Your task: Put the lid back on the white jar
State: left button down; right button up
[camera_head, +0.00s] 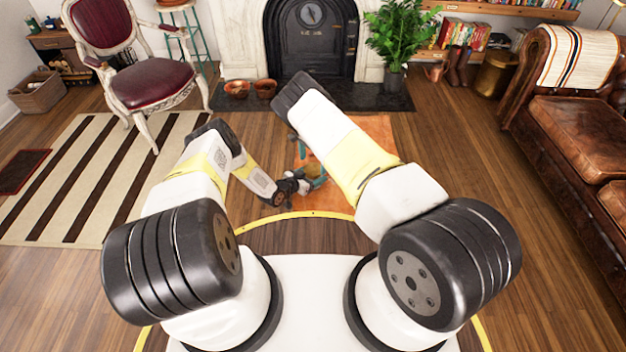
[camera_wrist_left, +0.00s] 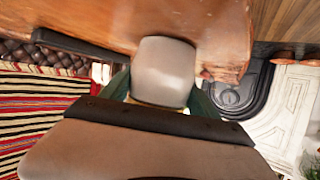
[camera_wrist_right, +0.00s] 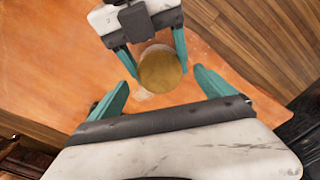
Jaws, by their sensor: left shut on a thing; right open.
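The white jar (camera_wrist_left: 165,68) sits between the teal fingers of my left gripper (camera_wrist_left: 162,92), which is shut on it. In the right wrist view, a round tan-gold disc (camera_wrist_right: 162,70) covers the jar's top, with a little white below its edge. It looks like the lid resting on the jar, but whether it is fully seated cannot be told. My right gripper (camera_wrist_right: 163,78) is open and empty, its fingers apart just short of the disc. In the head view my left gripper (camera_head: 310,180) shows low, while my right arm hides most of the right gripper.
An orange-brown surface (camera_head: 372,140) lies beneath the grippers, before the fireplace (camera_head: 311,40). Two bowls (camera_head: 237,88) stand on the hearth. A red chair (camera_head: 147,80) is at left and a leather sofa (camera_head: 580,130) at right. Wooden floor lies open between.

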jog(key=shift+r, duration=0.95)
jog(key=shift+o, duration=0.8)
jog(key=shift+r, duration=0.1)
notch_tip(320, 180, up, 12)
